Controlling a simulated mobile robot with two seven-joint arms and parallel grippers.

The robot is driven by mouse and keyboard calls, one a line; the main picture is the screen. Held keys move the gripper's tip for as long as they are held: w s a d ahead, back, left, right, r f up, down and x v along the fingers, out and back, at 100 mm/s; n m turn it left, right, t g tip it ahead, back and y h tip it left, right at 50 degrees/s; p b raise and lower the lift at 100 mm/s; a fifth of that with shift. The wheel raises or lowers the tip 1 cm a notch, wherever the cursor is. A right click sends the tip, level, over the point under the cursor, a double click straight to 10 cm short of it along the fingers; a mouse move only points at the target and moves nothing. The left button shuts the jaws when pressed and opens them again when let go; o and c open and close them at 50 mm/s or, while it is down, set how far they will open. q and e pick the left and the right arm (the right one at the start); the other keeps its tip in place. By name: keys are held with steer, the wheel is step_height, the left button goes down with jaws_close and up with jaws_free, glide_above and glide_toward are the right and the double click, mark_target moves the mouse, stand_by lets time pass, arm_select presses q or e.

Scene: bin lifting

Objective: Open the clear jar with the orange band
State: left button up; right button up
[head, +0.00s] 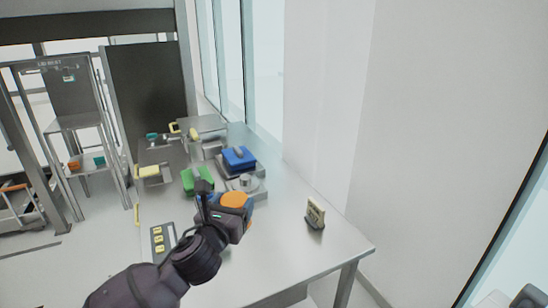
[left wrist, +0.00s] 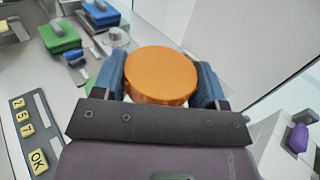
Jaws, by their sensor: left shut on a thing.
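My left gripper (head: 226,212) is over the near part of the metal table, its blue fingers on either side of a round orange piece (head: 236,199). In the left wrist view the gripper (left wrist: 163,82) is shut on this orange piece (left wrist: 161,72), which has a flat disc top and a short orange side wall. It looks like the top of the jar. No clear jar body shows in either view; whatever is below the orange piece is hidden by it and by my gripper. I cannot tell whether it sits on a jar or is apart. My right gripper is not in view.
A green-lidded bin (head: 197,180) and a blue-lidded bin (head: 239,158) stand just behind my gripper, with a grey scale-like device (head: 247,186) beside them. A keypad panel (head: 160,242) lies left. A small display stand (head: 315,214) is at right. The front right tabletop (head: 285,250) is clear.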

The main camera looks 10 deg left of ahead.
arm_select(q)
steer(key=shift+s+r, duration=0.2)
steer(key=shift+r, duration=0.5)
steer(key=s+a+f+n+y, duration=0.1)
steer(key=s+a+f+y, duration=0.1)
steer(key=s+f, duration=0.6)
steer(key=shift+s+a+n+y, duration=0.3)
steer(key=shift+s+a, duration=0.55)
steer(key=shift+s, duration=0.1)
